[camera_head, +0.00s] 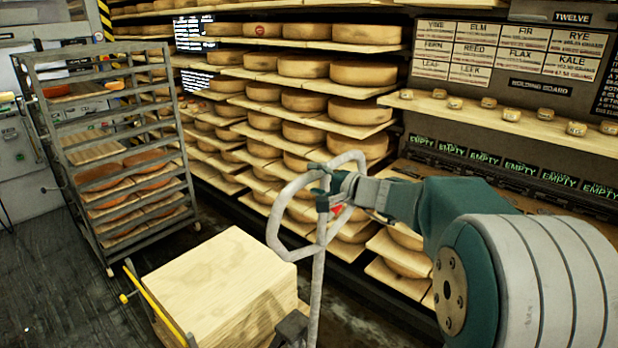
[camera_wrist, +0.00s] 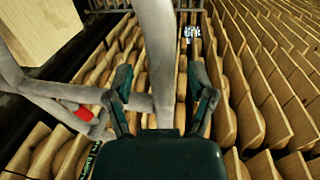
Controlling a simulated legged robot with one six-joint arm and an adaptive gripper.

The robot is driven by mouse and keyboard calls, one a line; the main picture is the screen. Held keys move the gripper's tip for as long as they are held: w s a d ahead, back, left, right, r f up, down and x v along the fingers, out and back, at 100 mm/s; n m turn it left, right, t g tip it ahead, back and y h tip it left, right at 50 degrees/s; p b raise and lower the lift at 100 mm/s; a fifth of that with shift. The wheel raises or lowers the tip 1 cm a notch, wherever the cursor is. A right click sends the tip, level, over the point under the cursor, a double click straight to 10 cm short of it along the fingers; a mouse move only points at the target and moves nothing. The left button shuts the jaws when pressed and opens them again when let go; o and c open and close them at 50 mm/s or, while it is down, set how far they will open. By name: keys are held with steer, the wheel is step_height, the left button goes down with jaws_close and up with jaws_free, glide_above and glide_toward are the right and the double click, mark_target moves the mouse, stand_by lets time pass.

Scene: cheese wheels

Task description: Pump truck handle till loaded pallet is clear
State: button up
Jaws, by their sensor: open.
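The truck handle (camera_head: 275,220) is a grey loop on an upright shaft, with a small red part near its top. In the wrist view, a grey bar of the handle (camera_wrist: 157,45) runs between the spread fingers of my gripper (camera_wrist: 163,82). A finger stands on each side of the bar, with a visible gap at least on the right. In the head view my gripper (camera_head: 335,186) is at the top of the handle. The load, a pale wooden block (camera_head: 220,270), stands just left of the shaft. The pallet under it is mostly hidden, so its clearance cannot be told.
A grey wheeled rack (camera_head: 75,140) with cheeses stands at the left. Shelves of cheese wheels (camera_head: 303,132) line the back. A yellow bar (camera_head: 160,306) is at the block's left. Dark floor (camera_head: 60,285) is open at the lower left.

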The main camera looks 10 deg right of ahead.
steer(key=shift+x, duration=0.95)
steer(key=shift+w+d, duration=0.1)
steer(key=shift+d, duration=0.05)
jaws_close()
